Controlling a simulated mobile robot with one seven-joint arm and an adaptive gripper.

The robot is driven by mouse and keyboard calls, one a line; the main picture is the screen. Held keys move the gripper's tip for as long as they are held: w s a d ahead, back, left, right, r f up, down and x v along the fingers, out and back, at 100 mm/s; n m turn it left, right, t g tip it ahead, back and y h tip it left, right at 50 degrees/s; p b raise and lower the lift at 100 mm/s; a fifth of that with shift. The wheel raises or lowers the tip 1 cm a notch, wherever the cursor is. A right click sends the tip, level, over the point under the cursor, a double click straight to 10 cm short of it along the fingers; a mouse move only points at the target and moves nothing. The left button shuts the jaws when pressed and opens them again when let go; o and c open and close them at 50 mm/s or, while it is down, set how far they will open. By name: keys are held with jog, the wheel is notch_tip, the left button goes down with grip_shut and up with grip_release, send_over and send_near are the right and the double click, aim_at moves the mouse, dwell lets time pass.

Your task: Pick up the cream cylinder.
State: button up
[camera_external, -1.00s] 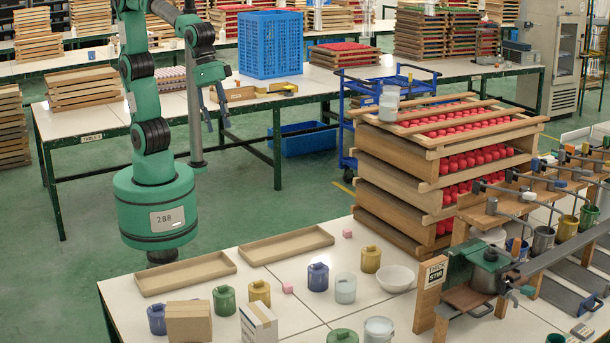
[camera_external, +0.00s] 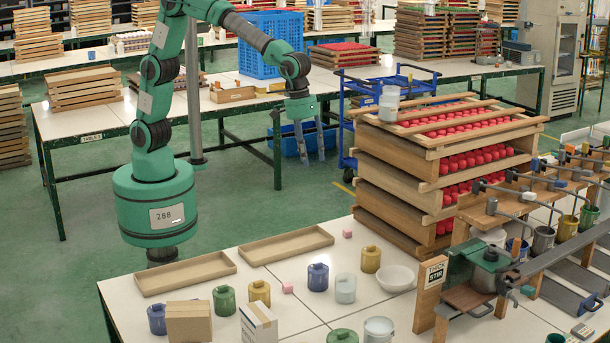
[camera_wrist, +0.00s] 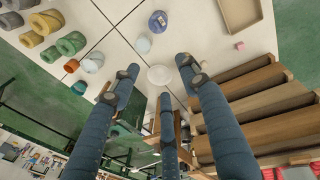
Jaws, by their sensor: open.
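A pale, whitish cylinder (camera_external: 389,104) stands upright on the top left corner of the stack of wooden trays. A similar pale jar (camera_external: 345,288) stands on the front table, and another (camera_external: 379,330) is near its front edge. I cannot tell for certain which of these is the cream one. My gripper (camera_external: 312,158) is open and empty, hanging fingers down in the air left of the stack, apart from all of them. In the wrist view its dark fingers (camera_wrist: 160,80) are spread, with a pale jar (camera_wrist: 143,45) on the table beyond them.
The stack of wooden trays (camera_external: 395,187) with red pieces is a tall obstacle right of my gripper. A white bowl (camera_external: 397,278), blue jar (camera_external: 318,277), gold jar (camera_external: 371,259) and empty tray (camera_external: 286,245) are on the front table. A stirring machine (camera_external: 490,260) stands at right.

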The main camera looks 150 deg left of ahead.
jog(key=s+a+f+n+g+h+p, duration=0.1)
jog(key=a+f+n, duration=1.1)
jog(key=a+f, duration=1.7)
jog(key=shift+s+a+f+g, duration=0.35)
jog(key=shift+a+f+g, duration=0.05)
jog(key=shift+g, duration=0.1)
jog(key=shift+f, duration=0.1)
jog(key=shift+f, duration=4.2)
jog(key=shift+a+f, duration=0.1)
jog(key=shift+f, duration=2.5)
